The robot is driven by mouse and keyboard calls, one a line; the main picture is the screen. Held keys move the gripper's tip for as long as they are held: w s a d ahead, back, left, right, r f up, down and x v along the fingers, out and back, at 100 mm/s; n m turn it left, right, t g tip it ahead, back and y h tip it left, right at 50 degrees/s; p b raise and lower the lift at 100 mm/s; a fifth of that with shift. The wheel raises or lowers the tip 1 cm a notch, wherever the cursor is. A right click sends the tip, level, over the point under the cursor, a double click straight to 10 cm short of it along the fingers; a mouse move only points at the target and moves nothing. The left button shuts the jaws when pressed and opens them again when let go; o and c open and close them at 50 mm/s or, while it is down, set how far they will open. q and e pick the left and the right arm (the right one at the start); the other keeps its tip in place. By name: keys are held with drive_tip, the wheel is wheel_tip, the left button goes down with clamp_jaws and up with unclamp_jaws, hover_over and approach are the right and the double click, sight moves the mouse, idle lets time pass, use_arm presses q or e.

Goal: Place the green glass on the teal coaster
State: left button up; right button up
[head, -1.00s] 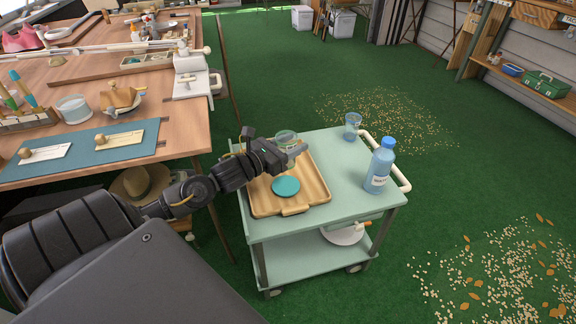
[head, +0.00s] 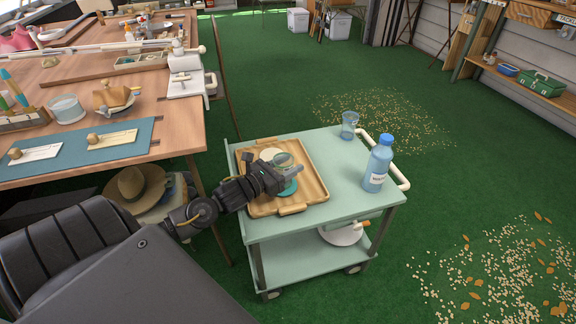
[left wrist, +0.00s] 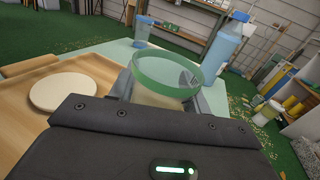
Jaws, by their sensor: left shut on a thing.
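The green glass (head: 283,159) is upright in my left gripper (head: 286,174), which is shut on it. The left wrist view shows its green rim (left wrist: 168,73) between the two fingers (left wrist: 160,98). The teal coaster (head: 288,192) lies on the wooden tray, partly hidden behind the gripper and glass. In the head view the glass overlaps the coaster's far part; I cannot tell whether it touches it. The coaster does not show in the left wrist view. My right gripper is not in view.
The wooden tray (head: 318,180) sits on a pale green cart (head: 345,178). A cream coaster (head: 270,154) lies at the tray's far side, also in the left wrist view (left wrist: 62,91). A blue glass (head: 349,125) and a blue bottle (head: 377,168) stand right of the tray.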

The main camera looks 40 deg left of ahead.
use_arm(q)
drive_tip(key=shift+f, duration=0.1)
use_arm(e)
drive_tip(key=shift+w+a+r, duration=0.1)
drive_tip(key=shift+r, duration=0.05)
use_arm(q)
drive_tip(key=o, duration=1.1)
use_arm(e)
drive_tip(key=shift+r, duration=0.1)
use_arm(q)
drive_tip(key=shift+s, duration=0.2)
drive_tip(key=p+v, duration=0.1)
drive_tip(key=v, duration=1)
drive_tip(key=shift+s+a, duration=0.15)
drive_tip(key=shift+s, duration=0.1)
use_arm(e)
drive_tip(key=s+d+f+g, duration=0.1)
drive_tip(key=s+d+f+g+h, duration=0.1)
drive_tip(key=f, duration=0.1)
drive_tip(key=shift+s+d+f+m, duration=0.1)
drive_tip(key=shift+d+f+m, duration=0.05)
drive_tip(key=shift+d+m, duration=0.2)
